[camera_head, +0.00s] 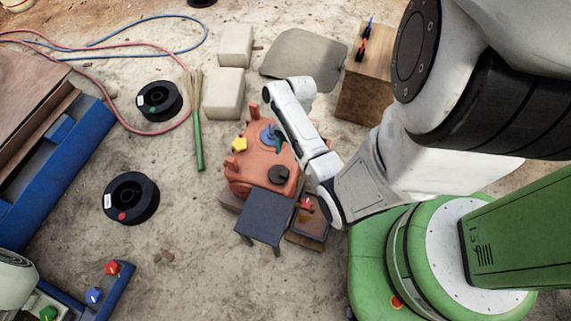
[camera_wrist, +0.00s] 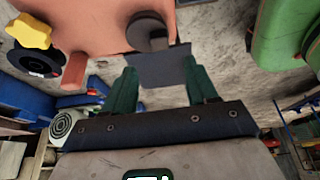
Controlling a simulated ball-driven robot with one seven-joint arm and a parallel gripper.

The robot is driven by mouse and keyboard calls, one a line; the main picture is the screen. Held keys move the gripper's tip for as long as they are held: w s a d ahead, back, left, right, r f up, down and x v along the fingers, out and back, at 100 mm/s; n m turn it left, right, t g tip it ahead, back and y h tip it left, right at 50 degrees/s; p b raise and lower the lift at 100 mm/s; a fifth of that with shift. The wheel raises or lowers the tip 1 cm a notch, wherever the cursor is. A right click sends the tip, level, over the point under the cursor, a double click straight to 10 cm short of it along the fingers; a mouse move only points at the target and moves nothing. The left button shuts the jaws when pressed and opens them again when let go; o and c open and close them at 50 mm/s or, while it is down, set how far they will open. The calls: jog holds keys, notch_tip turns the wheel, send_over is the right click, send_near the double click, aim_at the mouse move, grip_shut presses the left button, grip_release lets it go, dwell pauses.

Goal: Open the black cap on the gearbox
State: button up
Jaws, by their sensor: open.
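The orange gearbox (camera_head: 240,180) stands on the ground near the middle of the head view, and part of it fills the top left of the wrist view (camera_wrist: 95,25). The black cap (camera_head: 278,175) is a round dark disc with a raised grip on the gearbox's near side. It also shows at the top centre of the wrist view (camera_wrist: 147,27). My gripper (camera_wrist: 160,68) is open, with its two green fingers apart and empty. The cap appears beyond the fingertips, a little left of their middle, with no visible contact. In the head view my arm partly hides the gripper.
A yellow star knob (camera_head: 239,144) and a blue part (camera_head: 267,134) are on the gearbox. A dark square stool or plate (camera_head: 263,218) stands just in front, with a tray (camera_head: 309,227) beside it. Black spools (camera_head: 131,198) lie left on open ground.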

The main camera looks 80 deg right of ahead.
aim_at(284, 173)
jog(key=b+x, duration=0.2)
jog(key=x, duration=0.7)
grip_shut()
dwell(0.4)
